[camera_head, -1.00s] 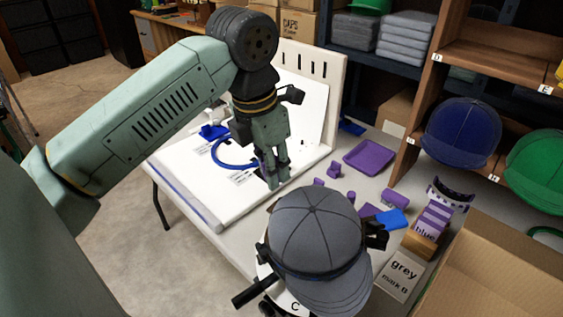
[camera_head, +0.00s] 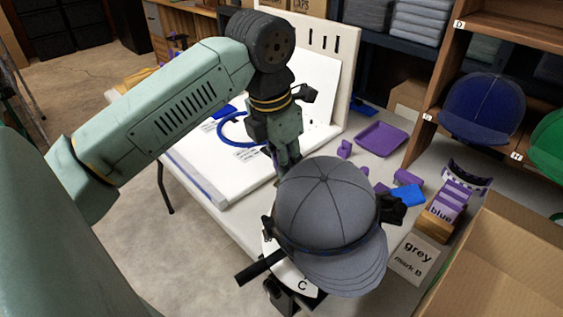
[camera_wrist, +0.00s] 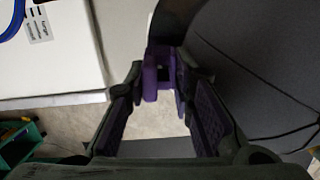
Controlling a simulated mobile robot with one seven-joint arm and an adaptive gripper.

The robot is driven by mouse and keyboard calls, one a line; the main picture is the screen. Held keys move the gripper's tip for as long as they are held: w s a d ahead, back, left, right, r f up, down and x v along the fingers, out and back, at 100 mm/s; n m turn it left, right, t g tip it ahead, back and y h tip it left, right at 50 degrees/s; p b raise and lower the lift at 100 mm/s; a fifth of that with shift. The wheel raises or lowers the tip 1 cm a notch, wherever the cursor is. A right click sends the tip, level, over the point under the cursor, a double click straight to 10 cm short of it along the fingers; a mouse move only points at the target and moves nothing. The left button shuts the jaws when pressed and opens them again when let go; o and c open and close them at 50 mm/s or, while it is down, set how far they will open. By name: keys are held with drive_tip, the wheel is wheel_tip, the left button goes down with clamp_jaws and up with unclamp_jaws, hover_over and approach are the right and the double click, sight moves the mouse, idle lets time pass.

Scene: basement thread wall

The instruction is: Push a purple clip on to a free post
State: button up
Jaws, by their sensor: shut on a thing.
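My gripper (camera_head: 286,170) points down at the near edge of the white board, just behind the grey cap. The cap hides its fingertips in the head view. In the wrist view my gripper (camera_wrist: 157,85) is shut on a small purple clip (camera_wrist: 151,76), held between the fingertips. Other purple pieces lie on the table: one (camera_head: 345,149) behind the cap and another (camera_head: 408,177) to its right. I cannot make out a free post in either view.
The grey cap (camera_head: 325,205) sits on a stand close to my gripper and fills the right of the wrist view. The white board (camera_head: 205,172) carries a blue loop (camera_head: 230,128). A purple tray (camera_head: 381,139), blue piece (camera_head: 406,195) and cardboard box (camera_head: 500,260) are right.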

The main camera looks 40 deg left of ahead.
drive_tip(key=shift+d+f+b, duration=0.4)
drive_tip(key=shift+d+f, duration=0.1)
drive_tip(key=shift+f, duration=0.15)
idle(0.4)
drive_tip(key=shift+r, duration=0.1)
drive_tip(key=o, duration=0.6)
drive_tip(key=shift+c, duration=0.2)
drive_tip(key=shift+o, duration=1.4)
drive_tip(key=shift+r, duration=0.4)
wheel_tip(320, 180, up, 12)
drive_tip(key=s+a, duration=0.1)
drive_tip(key=s, duration=0.1)
drive_tip(key=shift+f, duration=0.2)
drive_tip(key=shift+s, duration=0.1)
